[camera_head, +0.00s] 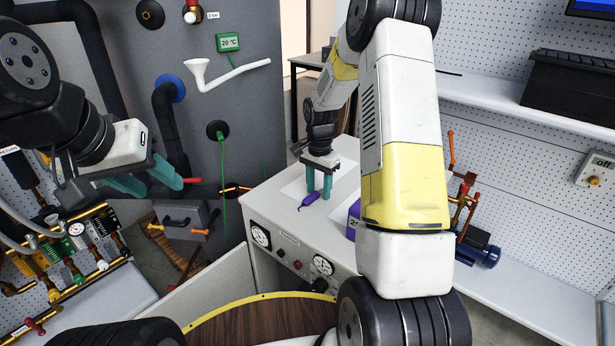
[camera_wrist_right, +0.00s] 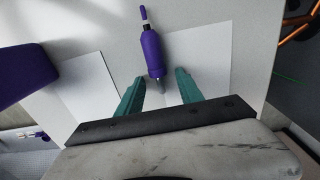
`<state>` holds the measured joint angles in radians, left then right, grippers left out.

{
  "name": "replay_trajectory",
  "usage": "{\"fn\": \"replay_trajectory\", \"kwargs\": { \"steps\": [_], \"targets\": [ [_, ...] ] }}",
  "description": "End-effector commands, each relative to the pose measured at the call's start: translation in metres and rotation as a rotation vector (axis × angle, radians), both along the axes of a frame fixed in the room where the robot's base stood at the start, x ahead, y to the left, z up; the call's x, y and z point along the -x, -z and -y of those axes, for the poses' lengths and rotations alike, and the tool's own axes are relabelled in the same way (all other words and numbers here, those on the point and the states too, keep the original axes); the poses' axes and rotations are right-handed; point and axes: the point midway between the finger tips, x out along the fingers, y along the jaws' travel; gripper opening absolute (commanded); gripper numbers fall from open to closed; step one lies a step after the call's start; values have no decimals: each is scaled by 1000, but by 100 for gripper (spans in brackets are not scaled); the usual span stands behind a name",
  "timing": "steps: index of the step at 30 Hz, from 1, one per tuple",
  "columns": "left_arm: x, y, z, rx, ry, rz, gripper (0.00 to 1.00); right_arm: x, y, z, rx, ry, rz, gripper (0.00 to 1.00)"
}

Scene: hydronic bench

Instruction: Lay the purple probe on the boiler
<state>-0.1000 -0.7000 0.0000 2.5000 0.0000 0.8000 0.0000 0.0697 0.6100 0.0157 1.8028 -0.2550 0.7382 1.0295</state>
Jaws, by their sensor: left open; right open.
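The purple probe (camera_head: 308,201) lies on the top of a white cabinet (camera_head: 265,205) with gauges on its front. No label that I can read says whether this cabinet is the boiler. My right gripper (camera_head: 319,192) is open and points down just behind the probe. In the right wrist view the probe (camera_wrist_right: 151,50) has its grey end between the open teal fingertips (camera_wrist_right: 160,84), with a gap on each side. My left gripper (camera_head: 163,187) is open and empty at the left, in front of the grey tank (camera_head: 265,100).
Two white sheets lie on the cabinet top; one shows clearly at the right (camera_wrist_right: 205,65). A purple box (camera_head: 353,222) stands near the front, partly hidden by my right arm. Pipes and valves (camera_head: 75,240) fill the left. A pump (camera_head: 482,250) stands at the right.

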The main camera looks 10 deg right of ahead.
Motion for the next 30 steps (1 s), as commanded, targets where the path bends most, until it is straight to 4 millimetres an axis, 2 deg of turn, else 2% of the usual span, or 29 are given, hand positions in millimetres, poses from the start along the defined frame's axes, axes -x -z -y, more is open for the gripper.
{"fn": "replay_trajectory", "kwargs": {
  "steps": [5, 15, 23, 26, 30],
  "targets": [
    [0, 0, 0, 0, 0, 0, 47, -1, -19, 0, 1, 1, 5, 44],
    [0, 0, 0, 0, 0, 0, 47, -1, -91, 0, 0, 1, 5, 44],
    [0, 0, 0, 0, 0, 0, 47, 0, -121, -1, 0, -3, 4, 44],
    [0, 0, 0, 0, 0, 0, 47, 7, -136, -2, -5, -31, 23, 44],
    [0, 0, 0, 0, 0, 0, 47, 38, -177, -9, -21, -149, 98, 44]
  ]
}}
